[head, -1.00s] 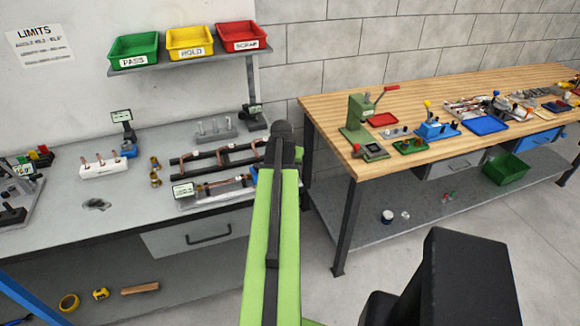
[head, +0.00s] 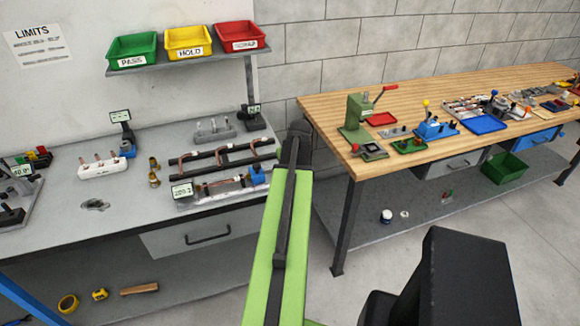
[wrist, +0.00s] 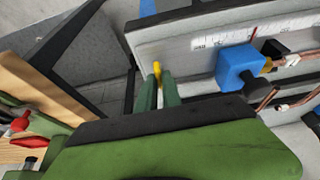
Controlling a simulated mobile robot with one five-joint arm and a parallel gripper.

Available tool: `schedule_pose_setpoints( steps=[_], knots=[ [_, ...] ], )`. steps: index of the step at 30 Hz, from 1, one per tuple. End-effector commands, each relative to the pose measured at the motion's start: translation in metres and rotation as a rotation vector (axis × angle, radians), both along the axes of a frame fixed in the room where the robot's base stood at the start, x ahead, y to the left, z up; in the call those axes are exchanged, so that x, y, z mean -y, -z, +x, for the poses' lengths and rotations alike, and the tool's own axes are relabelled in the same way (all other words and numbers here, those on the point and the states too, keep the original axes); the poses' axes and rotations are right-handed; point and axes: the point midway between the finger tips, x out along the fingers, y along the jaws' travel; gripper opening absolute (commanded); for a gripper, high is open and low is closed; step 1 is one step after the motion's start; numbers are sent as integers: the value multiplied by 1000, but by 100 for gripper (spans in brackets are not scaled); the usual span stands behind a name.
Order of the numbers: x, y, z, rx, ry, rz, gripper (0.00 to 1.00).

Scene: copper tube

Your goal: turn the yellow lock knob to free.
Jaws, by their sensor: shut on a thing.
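The yellow lock knob (wrist: 157,69) shows in the wrist view as a small piece at the near end of a grey fixture (wrist: 165,45). My gripper (wrist: 158,88) has its two green fingers closed on the knob. The fingers hide part of it, so its turn angle cannot be told. A blue block (wrist: 238,66) stands on the fixture to the right, beside a scale and copper tube. In the head view the fixture (head: 195,203) lies at the front right of the grey bench, and my arm hides the knob and gripper.
A black rack (head: 205,155) with copper tubes stands behind the fixture. A display (head: 182,191) sits at the fixture's left end. A wooden bench (head: 325,115) with a green press (head: 355,122) stands to the right, across a gap.

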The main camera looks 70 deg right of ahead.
Motion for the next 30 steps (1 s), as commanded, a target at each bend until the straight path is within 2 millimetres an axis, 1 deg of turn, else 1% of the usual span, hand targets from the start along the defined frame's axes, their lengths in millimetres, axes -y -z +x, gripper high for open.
schedule_pose_setpoints(
  steps=[1,13,14,18,26,30],
  knots=[
    [-3,1,0,-2,-7,7,0],
    [-3,1,0,-4,-12,7,0],
    [-3,2,0,-4,-11,8,13],
    [-2,1,0,-4,-10,6,31],
    [-1,0,0,-2,-9,3,31],
    [-2,-5,-1,-3,-8,3,31]
  ],
)
